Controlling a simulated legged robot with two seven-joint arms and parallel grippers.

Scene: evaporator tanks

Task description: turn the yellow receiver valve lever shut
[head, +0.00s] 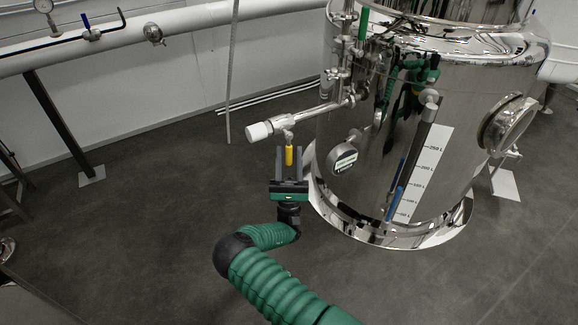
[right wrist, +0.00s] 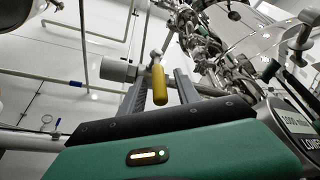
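The yellow receiver valve lever (head: 289,155) hangs down below a steel valve (head: 287,121) on a side pipe of the shiny tank. My right gripper (head: 288,162) is just below the valve, pointing up, with its two fingers spread on either side of the lever. In the right wrist view the yellow lever (right wrist: 160,86) stands between the two open fingers (right wrist: 162,88), with a visible gap on each side. I cannot tell whether either finger touches it. My left gripper is not in view.
The polished tank (head: 380,160) stands close right of my gripper. A white wall pipe (head: 110,38) with a blue-handled valve runs at upper left. The floor at left is largely clear.

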